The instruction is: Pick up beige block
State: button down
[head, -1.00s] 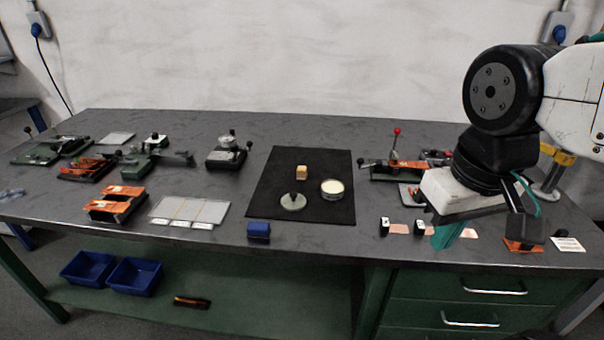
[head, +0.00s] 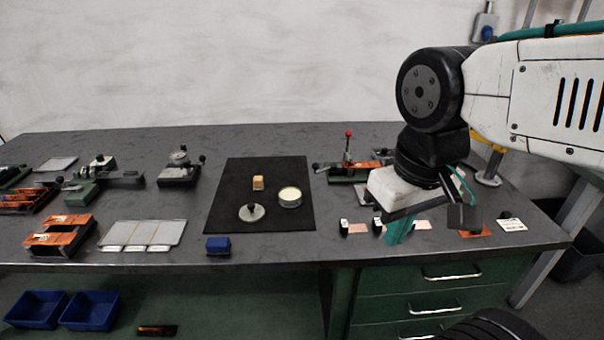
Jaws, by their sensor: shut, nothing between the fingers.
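The beige block (head: 258,183) is a small wooden-looking cube standing on a black mat (head: 228,205) on the workbench. A round tin with a pale filling (head: 290,197) stands to its right. A flat round disc with a knob (head: 252,212) lies just in front of it. My gripper (head: 432,217) hangs over the right part of the bench, well to the right of the block and apart from it. It is shut and empty. Its fingers are partly hidden by its own body.
A blue block (head: 218,245) sits at the bench's front edge. Small copper pieces (head: 357,228) lie near my gripper. Orange-topped holders (head: 60,235) and clear sheets (head: 143,234) are at the left.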

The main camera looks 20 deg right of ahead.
aim_at(258, 183)
jog(key=u, duration=0.55)
jog(key=k, duration=0.65)
jog(key=u, duration=0.75)
jog(key=i, duration=0.7)
jog(key=z, duration=0.45)
jog(key=i, duration=0.6)
jog(key=z, duration=0.85)
jog(key=i, duration=0.25)
jog(key=z, duration=0.25)
